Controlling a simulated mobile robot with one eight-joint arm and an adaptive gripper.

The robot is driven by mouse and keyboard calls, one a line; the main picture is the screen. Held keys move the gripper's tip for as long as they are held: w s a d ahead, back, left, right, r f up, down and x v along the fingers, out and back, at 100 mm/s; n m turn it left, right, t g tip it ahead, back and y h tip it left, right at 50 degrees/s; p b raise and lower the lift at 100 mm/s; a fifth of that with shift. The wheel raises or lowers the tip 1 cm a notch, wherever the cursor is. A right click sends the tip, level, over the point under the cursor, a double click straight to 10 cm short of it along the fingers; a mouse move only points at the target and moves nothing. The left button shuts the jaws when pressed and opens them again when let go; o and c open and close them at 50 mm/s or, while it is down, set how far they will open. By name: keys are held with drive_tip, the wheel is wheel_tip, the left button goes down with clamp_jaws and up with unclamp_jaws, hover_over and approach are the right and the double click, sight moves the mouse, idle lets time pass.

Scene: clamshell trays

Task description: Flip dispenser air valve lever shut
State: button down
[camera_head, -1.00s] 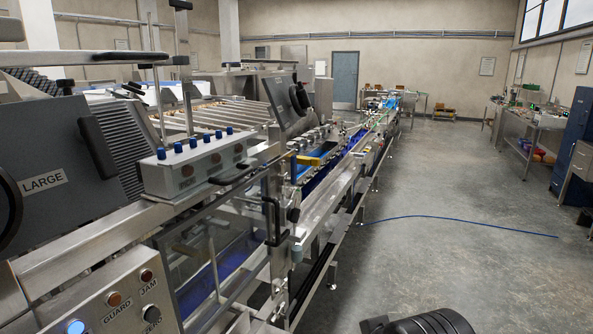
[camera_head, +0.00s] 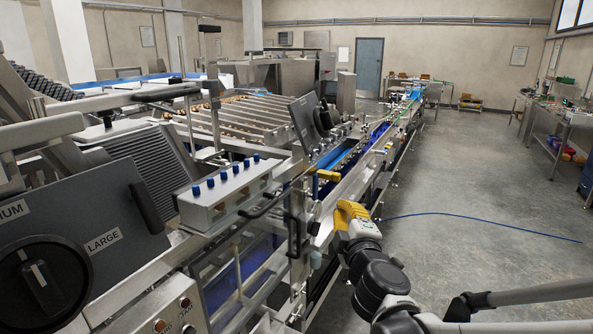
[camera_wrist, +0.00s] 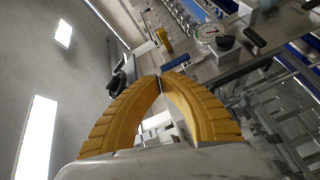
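A yellow handle (camera_head: 328,175) sticks out over the front edge of the line in the head view. A yellow part (camera_wrist: 163,40) also shows near the top of the wrist view, close to a blue-handled lever (camera_wrist: 176,62) and a round white gauge (camera_wrist: 207,33). I cannot tell for sure which of these is the dispenser air valve lever. My gripper (camera_wrist: 160,77) has yellow ribbed fingers with the tips together and nothing seen between them. In the head view my gripper (camera_head: 350,210) is beside the line, nearer the camera than the yellow handle and apart from it.
A clear guard panel (camera_head: 245,265) and a grey box with blue knobs (camera_head: 228,190) stand left of my gripper. A panel marked LARGE (camera_head: 90,235) is further left. A blue hose (camera_head: 480,224) lies on the floor to the right, where the floor is mostly clear.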

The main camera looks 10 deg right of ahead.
drive_tip(key=a+n+y, duration=0.1)
drive_tip(key=n, duration=0.1)
drive_tip(key=w+a+n+y+p, duration=0.1)
drive_tip(key=a+n, duration=0.1)
drive_tip(key=w+a+n+y, duration=0.1)
drive_tip(key=a+n, duration=0.1)
drive_tip(key=shift+a+f, duration=0.15)
drive_tip(key=shift+f, duration=0.15)
approach(313, 186)
drive_tip(key=w+a+r, duration=0.2)
drive_tip(key=w+a, duration=0.2)
drive_tip(key=w+d, duration=0.2)
drive_tip(key=w, duration=0.1)
drive_tip(key=shift+w+f, duration=0.2)
